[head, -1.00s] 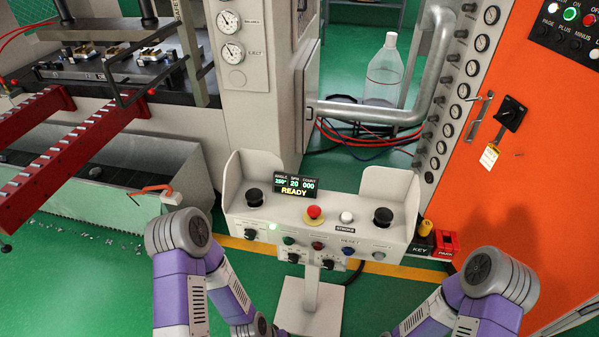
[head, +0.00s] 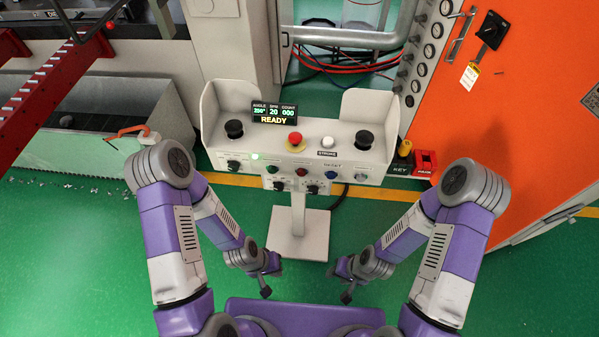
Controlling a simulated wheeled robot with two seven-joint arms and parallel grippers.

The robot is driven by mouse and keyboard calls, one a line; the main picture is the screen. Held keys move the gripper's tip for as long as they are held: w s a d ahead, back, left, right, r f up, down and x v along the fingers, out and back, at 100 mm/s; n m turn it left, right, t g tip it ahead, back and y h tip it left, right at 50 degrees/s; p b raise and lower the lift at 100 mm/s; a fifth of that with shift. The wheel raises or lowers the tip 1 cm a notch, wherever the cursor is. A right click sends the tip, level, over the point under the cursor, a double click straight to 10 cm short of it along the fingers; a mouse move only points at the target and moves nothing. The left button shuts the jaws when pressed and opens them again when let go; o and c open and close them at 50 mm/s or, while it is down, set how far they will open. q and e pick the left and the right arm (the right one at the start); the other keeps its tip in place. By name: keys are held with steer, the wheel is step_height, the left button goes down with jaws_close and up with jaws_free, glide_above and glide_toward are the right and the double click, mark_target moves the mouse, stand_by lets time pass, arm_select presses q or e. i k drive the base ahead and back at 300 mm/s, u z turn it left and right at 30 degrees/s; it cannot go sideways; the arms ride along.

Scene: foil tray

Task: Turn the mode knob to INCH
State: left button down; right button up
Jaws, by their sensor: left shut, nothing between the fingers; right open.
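The control console (head: 345,140) stands ahead on a pedestal, with a display reading READY. Black selector knobs show on its front: one at the left end (head: 233,165) and two on the lower panel, a left one (head: 279,186) and a right one (head: 313,189). Their labels are too small to read, so I cannot tell which is the mode knob or where it points. My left gripper (head: 266,292) is shut and empty, below and in front of the console. My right gripper (head: 346,297) is open and empty, to its right. Both are apart from the console.
A red mushroom button (head: 294,139), a white button (head: 327,142) and two black palm buttons sit on the console top. An orange cabinet (head: 520,110) stands at right. A grey bin (head: 100,120) is at left. The green floor between my arms and the pedestal is clear.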

mark_target(233, 166)
steer(key=k, duration=1.3)
steer(key=u, duration=0.55)
steer(key=i, duration=0.95)
steer(key=u, duration=0.55)
